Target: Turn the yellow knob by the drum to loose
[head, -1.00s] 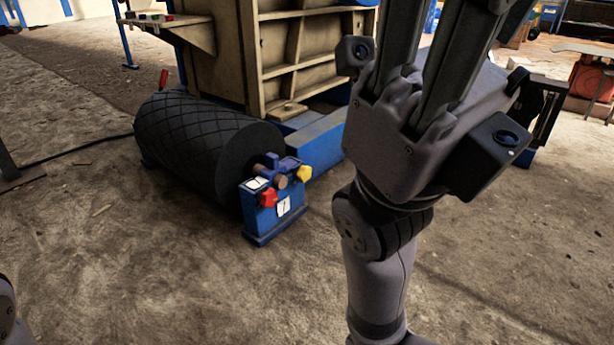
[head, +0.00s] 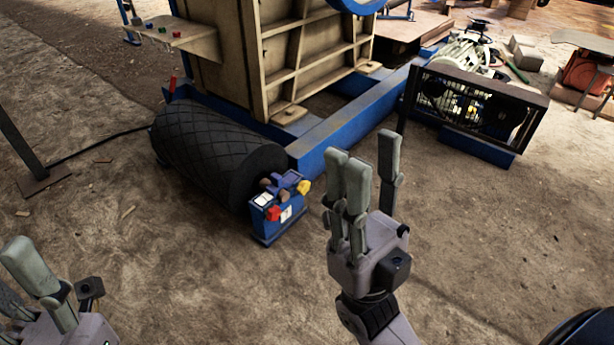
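The yellow knob (head: 304,187) is on the right side of a small blue bearing block (head: 279,221) at the near end of the black ribbed drum (head: 205,150). A red knob (head: 273,213) is on the block's front left side. My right gripper (head: 368,152) is right of the block, pointing up, with its fingers spread and nothing between them. It is apart from the yellow knob. My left gripper (head: 22,262) is at the lower left, partly cut off by the frame edge. Its fingers look spread and empty, far from the drum.
The crusher's tan ribbed body (head: 290,60) stands behind the drum on a blue frame beam (head: 350,115). A caged flywheel unit (head: 478,108) is at the right. A ledge (head: 175,35) with small buttons juts out at the upper left. Bare floor lies in front.

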